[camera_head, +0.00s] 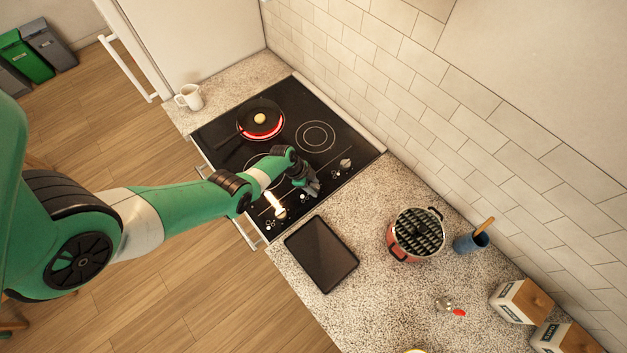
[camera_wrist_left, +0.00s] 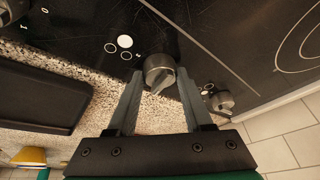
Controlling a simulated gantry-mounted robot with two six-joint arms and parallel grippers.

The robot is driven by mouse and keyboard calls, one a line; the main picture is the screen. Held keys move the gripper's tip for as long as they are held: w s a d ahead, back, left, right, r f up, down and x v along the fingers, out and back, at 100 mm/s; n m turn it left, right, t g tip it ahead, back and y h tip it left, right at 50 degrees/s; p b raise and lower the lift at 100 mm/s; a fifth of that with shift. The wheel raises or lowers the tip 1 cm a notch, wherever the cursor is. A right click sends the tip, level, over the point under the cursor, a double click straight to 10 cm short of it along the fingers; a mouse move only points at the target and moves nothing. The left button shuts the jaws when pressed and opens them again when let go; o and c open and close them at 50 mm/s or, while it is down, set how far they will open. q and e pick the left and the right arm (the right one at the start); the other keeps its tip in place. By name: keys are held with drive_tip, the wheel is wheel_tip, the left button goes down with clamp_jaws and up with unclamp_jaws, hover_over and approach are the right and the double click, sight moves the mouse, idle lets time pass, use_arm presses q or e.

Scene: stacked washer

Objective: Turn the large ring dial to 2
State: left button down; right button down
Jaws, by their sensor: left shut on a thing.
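The silver dial (camera_wrist_left: 158,67) sits on the black cooktop (camera_wrist_left: 235,35), between the fingers of my left gripper (camera_wrist_left: 160,78) in the wrist view. The gripper is shut on it, with one finger on each side. The dial's raised pointer slants toward the lower part of that view. White marks, including a large white disc (camera_wrist_left: 125,41), lie left of it. I cannot make out a clear 2. In the head view my left gripper (camera_head: 309,187) covers this dial, between two other knobs, a left one (camera_head: 279,211) and a right one (camera_head: 345,164). My right gripper is not in view.
A pan (camera_head: 260,118) with food sits on a glowing red burner at the cooktop's back left. A dark tablet-like slab (camera_head: 321,253) lies on the counter near the gripper. A red pot (camera_head: 415,238) and blue cup (camera_head: 470,242) stand farther right. A mug (camera_head: 190,97) stands beyond the cooktop.

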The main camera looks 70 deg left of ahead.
use_arm(q)
drive_tip(key=m+h+b, duration=0.1)
drive_tip(key=m, duration=0.1)
drive_tip(key=shift+a+f+m+g, duration=0.1)
drive_tip(key=shift+f+m+g, duration=0.05)
drive_tip(key=shift+m+g, duration=0.2)
drive_tip(key=shift+w+m+h+b, duration=0.1)
drive_tip(key=shift+m+h+b, duration=0.2)
drive_tip(key=shift+m+b, duration=0.65)
drive_tip(key=shift+m+g+b, duration=0.3)
drive_tip(key=shift+m+g, duration=0.05)
drive_tip(key=shift+m, duration=0.35)
drive_tip(key=shift+c, duration=1.5)
unclamp_jaws()
